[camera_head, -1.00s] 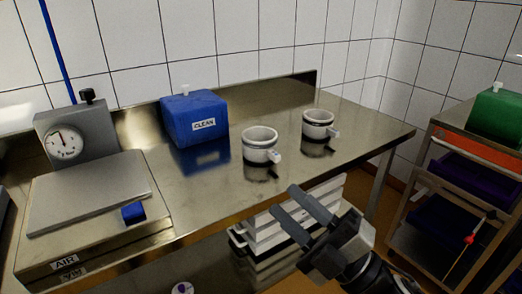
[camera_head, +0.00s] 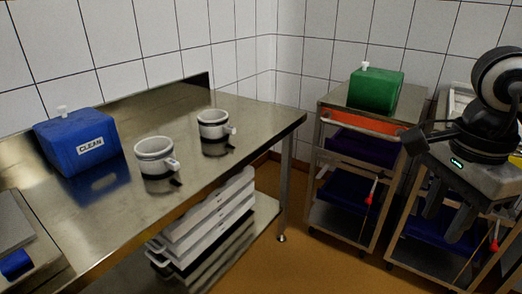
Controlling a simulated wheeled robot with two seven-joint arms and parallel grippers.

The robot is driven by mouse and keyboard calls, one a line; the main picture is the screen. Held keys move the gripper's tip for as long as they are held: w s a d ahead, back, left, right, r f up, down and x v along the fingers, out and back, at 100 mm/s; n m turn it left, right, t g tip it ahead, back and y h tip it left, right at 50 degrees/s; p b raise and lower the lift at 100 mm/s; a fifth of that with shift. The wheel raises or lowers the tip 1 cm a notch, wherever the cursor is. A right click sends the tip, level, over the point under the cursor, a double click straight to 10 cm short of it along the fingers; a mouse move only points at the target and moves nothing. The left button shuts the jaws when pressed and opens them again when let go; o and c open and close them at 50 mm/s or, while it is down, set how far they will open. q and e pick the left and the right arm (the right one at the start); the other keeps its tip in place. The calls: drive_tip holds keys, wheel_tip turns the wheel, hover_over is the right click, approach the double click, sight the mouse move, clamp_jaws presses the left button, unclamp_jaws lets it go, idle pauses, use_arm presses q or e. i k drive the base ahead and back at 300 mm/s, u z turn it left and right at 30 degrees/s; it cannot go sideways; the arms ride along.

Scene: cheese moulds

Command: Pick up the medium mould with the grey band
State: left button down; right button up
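Two white moulds with side handles stand upright on the steel table (camera_head: 120,212). The nearer mould (camera_head: 154,150) has a greyish band below its rim and a handle pointing right. The farther mould (camera_head: 212,118) looks slightly smaller and has a dark band; I cannot tell the exact band colours. My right gripper (camera_head: 446,222) is at the right of the view, fingers pointing down, open and empty. It is well apart from both moulds, in front of the trolleys. My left gripper is out of view.
A blue box labelled CLEAN (camera_head: 82,139) stands left of the moulds. Stacked white trays (camera_head: 205,220) lie under the table. A trolley (camera_head: 318,170) with a green box (camera_head: 376,90) on top stands right of the table, beside another trolley. Floor shows between table and trolley.

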sight(155, 155)
drive_tip(key=z, duration=0.8)
drive_tip(key=i, duration=2.5)
drive_tip(key=u, duration=4.35)
drive_tip(key=i, duration=0.5)
drive_tip(key=z, duration=0.1)
